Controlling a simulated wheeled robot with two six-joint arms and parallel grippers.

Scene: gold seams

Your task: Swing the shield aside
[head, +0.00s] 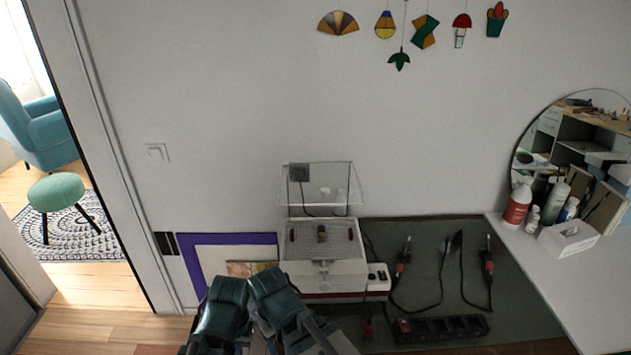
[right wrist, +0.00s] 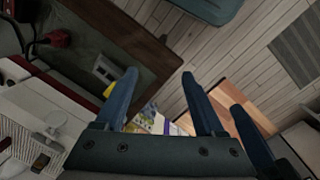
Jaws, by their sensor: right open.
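The shield (head: 335,200) is a clear panel standing up at the back of the white grinder (head: 322,277), above its grid top. In the right wrist view part of the white grinder (right wrist: 75,103) shows at the left; I cannot pick out the shield there. My right gripper (right wrist: 160,75) is open with nothing between its fingers, beside the grinder's body and apart from the shield. In the head view my two dark green arms are close together at the grinder's front left corner, and I cannot make out the fingers. My left gripper's jaws are not clear.
A purple-edged white board (head: 187,262) lies left of the grinder. A white power strip (head: 377,278), soldering irons (head: 403,260) and a black rack (head: 440,329) are on the dark mat (head: 520,305) at its right. Bottles (head: 517,204) and a tissue box (head: 568,238) stand far right.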

